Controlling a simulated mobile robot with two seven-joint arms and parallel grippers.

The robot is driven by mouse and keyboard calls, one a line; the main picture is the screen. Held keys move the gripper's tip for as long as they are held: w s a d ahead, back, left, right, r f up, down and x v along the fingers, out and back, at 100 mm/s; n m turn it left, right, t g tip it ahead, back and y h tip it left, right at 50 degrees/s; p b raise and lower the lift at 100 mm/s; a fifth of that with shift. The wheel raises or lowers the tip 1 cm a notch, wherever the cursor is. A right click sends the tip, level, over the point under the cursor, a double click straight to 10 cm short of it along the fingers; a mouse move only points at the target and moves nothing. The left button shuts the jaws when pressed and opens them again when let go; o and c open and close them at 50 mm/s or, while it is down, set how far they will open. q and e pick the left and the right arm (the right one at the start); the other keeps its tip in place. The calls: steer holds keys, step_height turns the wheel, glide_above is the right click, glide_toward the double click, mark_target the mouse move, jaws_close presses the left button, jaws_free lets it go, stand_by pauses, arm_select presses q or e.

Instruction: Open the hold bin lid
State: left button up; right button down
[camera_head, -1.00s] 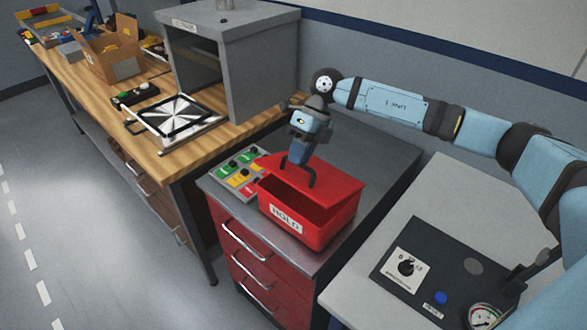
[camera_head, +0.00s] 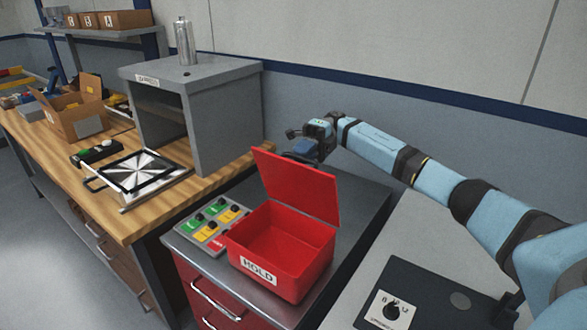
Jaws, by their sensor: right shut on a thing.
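The red hold bin (camera_head: 276,251), labelled HOLD on its front, stands on a grey-topped red drawer cabinet. Its red lid (camera_head: 297,184) is raised steeply at the back, and the inside of the bin shows empty. My right gripper (camera_head: 302,158) is behind the lid at its upper edge. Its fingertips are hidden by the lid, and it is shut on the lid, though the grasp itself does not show. My left gripper is not in view.
A panel of coloured buttons (camera_head: 211,223) sits left of the bin. A grey open-fronted cabinet (camera_head: 222,118) stands behind on the wooden bench (camera_head: 128,223), near a framed metal plate (camera_head: 143,172). A dark control panel (camera_head: 432,300) lies at the front right.

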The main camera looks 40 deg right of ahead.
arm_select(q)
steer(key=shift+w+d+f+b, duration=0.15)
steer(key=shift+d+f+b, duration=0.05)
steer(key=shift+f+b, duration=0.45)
arm_select(e)
steer(key=shift+w+d+f+g+y, duration=0.15)
steer(key=shift+w+d+g+y, duration=0.1)
steer(key=shift+d+y, duration=0.35)
steer(key=shift+w+d+f+g+y, duration=0.15)
steer(key=shift+w+d+y, duration=0.2)
steer(key=shift+d, duration=0.4)
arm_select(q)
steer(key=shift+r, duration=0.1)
arm_select(e)
steer(key=shift+s, duration=0.1)
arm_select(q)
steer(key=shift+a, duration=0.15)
